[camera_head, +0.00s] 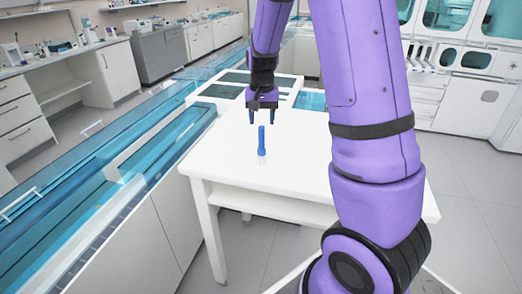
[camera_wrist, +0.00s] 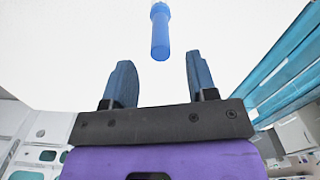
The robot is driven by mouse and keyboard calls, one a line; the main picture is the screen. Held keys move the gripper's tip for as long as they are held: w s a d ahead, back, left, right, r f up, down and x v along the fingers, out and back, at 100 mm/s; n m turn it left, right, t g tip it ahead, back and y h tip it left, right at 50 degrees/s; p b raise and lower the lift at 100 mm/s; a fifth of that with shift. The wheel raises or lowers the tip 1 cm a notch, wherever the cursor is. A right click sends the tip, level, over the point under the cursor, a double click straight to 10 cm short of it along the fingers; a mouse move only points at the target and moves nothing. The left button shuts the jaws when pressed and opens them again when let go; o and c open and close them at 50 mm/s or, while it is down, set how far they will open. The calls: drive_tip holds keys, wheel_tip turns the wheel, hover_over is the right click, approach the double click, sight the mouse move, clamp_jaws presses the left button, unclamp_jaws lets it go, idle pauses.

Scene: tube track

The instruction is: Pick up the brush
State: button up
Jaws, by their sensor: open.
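The brush (camera_head: 262,142) has a blue upper part and a pale, whitish lower end, and it stands upright on the white table (camera_head: 300,190). In the wrist view the blue brush (camera_wrist: 160,32) shows beyond the fingertips, near the top middle. My gripper (camera_head: 262,118) is open and empty, its fingers pointing down. In the head view it appears just above and behind the brush's top. In the wrist view my gripper (camera_wrist: 158,75) has its two blue-grey fingers apart, with the brush lined up between them but not touching either. The brush's pale end is hard to see against the table there.
Flat dark-topped white trays (camera_head: 225,90) sit at the table's far side. A long glass-fronted counter (camera_head: 120,165) runs along the left. The table around the brush is clear. My purple arm covers the table's right part.

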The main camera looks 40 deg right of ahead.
sight(261, 127)
drive_tip(key=shift+a+f, duration=0.1)
drive_tip(key=shift+f, duration=2.5)
clamp_jaws()
drive_tip(key=shift+r, duration=0.1)
